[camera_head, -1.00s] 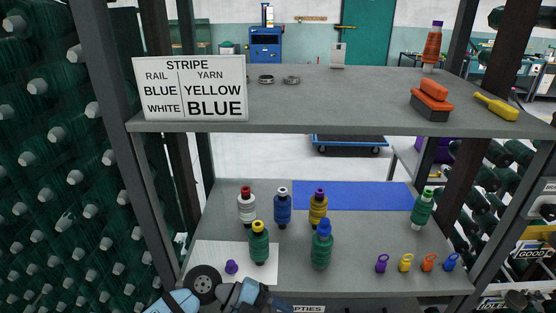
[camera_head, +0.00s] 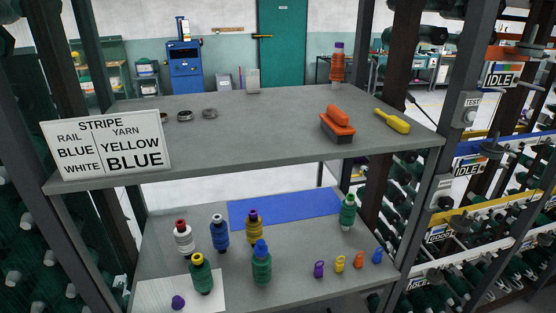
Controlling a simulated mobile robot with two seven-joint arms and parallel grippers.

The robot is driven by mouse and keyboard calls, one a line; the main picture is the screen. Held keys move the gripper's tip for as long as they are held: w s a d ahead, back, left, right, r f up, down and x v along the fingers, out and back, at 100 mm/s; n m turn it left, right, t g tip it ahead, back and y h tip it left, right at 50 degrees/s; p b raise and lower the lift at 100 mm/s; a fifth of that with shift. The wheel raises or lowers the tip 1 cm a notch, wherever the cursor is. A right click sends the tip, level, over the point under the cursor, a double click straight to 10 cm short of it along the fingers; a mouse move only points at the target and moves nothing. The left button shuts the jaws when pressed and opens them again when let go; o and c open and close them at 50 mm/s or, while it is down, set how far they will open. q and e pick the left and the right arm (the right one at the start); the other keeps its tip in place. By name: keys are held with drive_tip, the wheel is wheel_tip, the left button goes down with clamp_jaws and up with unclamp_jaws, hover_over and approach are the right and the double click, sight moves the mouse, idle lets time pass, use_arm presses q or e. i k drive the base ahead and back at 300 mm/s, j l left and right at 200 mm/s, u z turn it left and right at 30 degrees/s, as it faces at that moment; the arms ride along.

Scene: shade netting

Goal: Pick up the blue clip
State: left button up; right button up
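The blue clip (camera_head: 377,256) stands on the lower shelf (camera_head: 310,294) near its right front corner. It is the rightmost of a short row with an orange clip (camera_head: 359,259), a yellow clip (camera_head: 340,263) and a purple clip (camera_head: 319,269). Nothing touches the blue clip. Neither of my grippers shows in the head view now.
Several yarn spools, such as a green one with a blue top (camera_head: 261,266), stand left of the clips. A blue mat (camera_head: 285,208) lies behind. The upper shelf (camera_head: 250,125) overhangs, holding a sign (camera_head: 107,145), an orange brush (camera_head: 337,123) and a yellow tool (camera_head: 392,121). A dark post (camera_head: 420,215) stands right.

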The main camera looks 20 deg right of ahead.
sight(377, 256)
drive_tip(key=z, duration=1.25)
drive_tip(key=i+l, duration=0.1)
drive_tip(key=i+l+u, duration=0.1)
drive_tip(key=l, duration=0.25)
drive_tip(key=i+l+u, duration=0.1)
drive_tip(key=i+l, duration=0.15)
drive_tip(key=i+l+u, duration=0.15)
drive_tip(key=l, duration=0.3)
drive_tip(key=u, duration=1.3)
